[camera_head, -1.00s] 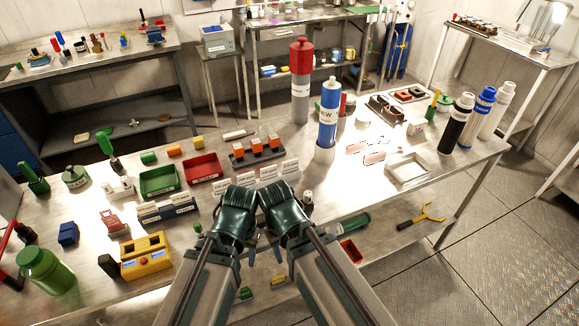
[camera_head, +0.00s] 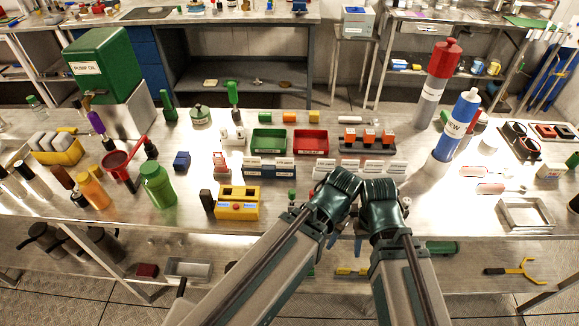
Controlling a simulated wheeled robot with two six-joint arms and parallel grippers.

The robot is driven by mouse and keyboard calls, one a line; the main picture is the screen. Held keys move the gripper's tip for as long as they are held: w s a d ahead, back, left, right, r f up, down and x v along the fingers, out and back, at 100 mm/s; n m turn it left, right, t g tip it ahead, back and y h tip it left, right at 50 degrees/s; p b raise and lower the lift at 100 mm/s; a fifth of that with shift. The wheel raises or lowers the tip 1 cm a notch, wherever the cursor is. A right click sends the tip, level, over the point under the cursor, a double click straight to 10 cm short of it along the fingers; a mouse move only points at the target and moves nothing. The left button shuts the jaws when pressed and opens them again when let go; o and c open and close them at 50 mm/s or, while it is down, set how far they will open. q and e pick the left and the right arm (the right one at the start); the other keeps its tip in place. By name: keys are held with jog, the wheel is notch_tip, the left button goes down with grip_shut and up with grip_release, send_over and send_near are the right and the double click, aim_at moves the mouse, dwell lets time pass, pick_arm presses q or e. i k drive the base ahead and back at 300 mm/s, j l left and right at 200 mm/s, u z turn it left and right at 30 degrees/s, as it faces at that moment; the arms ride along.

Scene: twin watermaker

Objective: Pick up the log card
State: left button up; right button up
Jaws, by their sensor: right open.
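I cannot tell for sure which item is the log card. White upright cards (camera_head: 335,168) stand in a row at the middle of the bench, just beyond my arms. More white cards (camera_head: 268,162) stand in a dark blue rack (camera_head: 270,172) to their left. My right gripper (camera_head: 358,243) hangs below its dark green wrist at the bench's front edge and is mostly hidden. It is open, with nothing seen in it. My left gripper (camera_head: 332,240) hangs close beside it, mostly behind the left arm; its jaws are not clear.
A yellow box (camera_head: 237,203), green tray (camera_head: 269,141) and red tray (camera_head: 310,142) stand left of the arms. A blue-and-white cylinder (camera_head: 458,124) and a white open frame (camera_head: 526,213) are on the right. Bare bench lies between the arms and the frame.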

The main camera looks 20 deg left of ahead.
aim_at(280, 162)
jog(key=k+l, duration=0.15)
jog(key=k, duration=0.4)
jog(key=k+l, duration=0.1)
jog(key=l, duration=0.2)
jog(key=k+l, duration=0.1)
jog(key=l, duration=0.2)
jog(key=l+u, duration=0.1)
jog(key=l, duration=0.2)
jog(key=k, duration=0.05)
